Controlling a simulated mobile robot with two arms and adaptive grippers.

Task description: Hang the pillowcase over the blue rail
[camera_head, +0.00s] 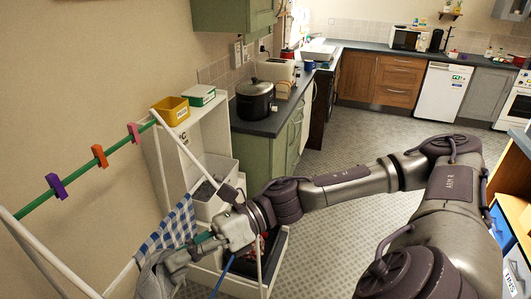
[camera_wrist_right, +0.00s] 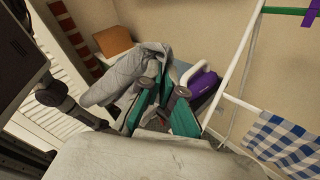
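A grey pillowcase (camera_head: 163,272) hangs bunched from my right gripper (camera_head: 192,246) in the head view, at the lower left. In the right wrist view, the quilted grey pillowcase (camera_wrist_right: 122,74) lies in folds at the green fingertips of my right gripper (camera_wrist_right: 163,72), which look closed on it. The blue rail (camera_head: 222,274) shows as a short slanting piece just below and right of the gripper, apart from the visible cloth. The rest of the rail is hidden by the cloth and gripper. My left gripper is not in view.
A green rail (camera_head: 84,177) carries purple, orange and pink clips. A blue checked cloth (camera_head: 166,229) hangs on the white rack close to my gripper; it also shows in the wrist view (camera_wrist_right: 283,143). A white shelf unit (camera_head: 207,150) stands behind. Open floor (camera_head: 335,225) lies right.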

